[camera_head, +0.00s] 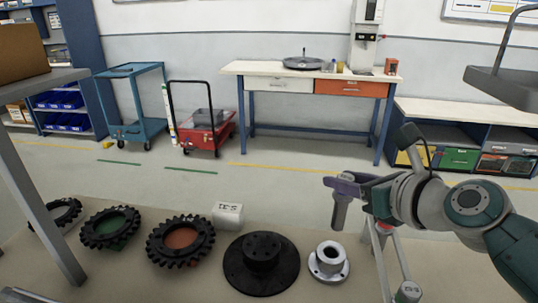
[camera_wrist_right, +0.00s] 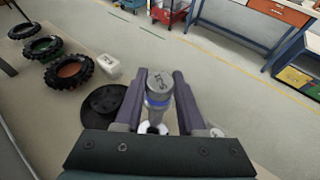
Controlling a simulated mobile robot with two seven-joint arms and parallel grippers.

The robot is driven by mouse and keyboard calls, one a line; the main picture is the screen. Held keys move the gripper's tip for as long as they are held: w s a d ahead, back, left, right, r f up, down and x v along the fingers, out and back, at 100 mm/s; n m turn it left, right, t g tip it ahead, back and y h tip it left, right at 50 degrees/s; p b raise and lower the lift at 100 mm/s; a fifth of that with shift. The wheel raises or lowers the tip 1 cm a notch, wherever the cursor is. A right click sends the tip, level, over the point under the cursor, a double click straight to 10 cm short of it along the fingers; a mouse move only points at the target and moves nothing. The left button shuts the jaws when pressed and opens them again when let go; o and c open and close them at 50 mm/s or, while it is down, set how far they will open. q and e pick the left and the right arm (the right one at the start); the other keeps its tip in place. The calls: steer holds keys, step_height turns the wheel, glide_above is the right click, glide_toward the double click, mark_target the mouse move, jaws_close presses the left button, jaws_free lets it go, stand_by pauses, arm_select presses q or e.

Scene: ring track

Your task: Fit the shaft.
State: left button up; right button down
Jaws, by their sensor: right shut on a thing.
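My right gripper (camera_head: 347,187) is shut on a grey metal shaft (camera_head: 340,214), which hangs nearly upright above the table. In the right wrist view the shaft (camera_wrist_right: 159,92) sits between the two purple fingers and shows a blue band and a marked end face. A silver flanged hub (camera_head: 328,271) with a round bore stands on the table, below and slightly left of the shaft. The shaft is apart from it in the head view. A black round plate with a raised hub (camera_head: 261,279) lies left of the silver hub. My left gripper is not in view.
Several black toothed rings, one with an orange centre (camera_head: 181,261) and one with a green centre (camera_head: 112,243), lie on the table at left. A white marked block (camera_head: 228,215) stands behind the black plate. A grey post (camera_head: 45,210) crosses the left side.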

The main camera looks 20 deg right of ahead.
mark_target(341, 229)
steer(key=shift+f+b, duration=2.5)
steer(key=shift+f, duration=0.25)
steer(key=shift+w, duration=0.1)
steer(key=shift+p, duration=0.4)
steer(key=shift+f+b, duration=0.3)
steer(key=shift+f, duration=0.05)
steer(key=shift+f+b, duration=1)
steer(key=shift+f, duration=0.1)
steer(key=shift+f+b, duration=0.8)
steer(key=shift+f, duration=0.1)
steer(key=shift+a+f, duration=0.1)
steer(key=shift+f, duration=0.2)
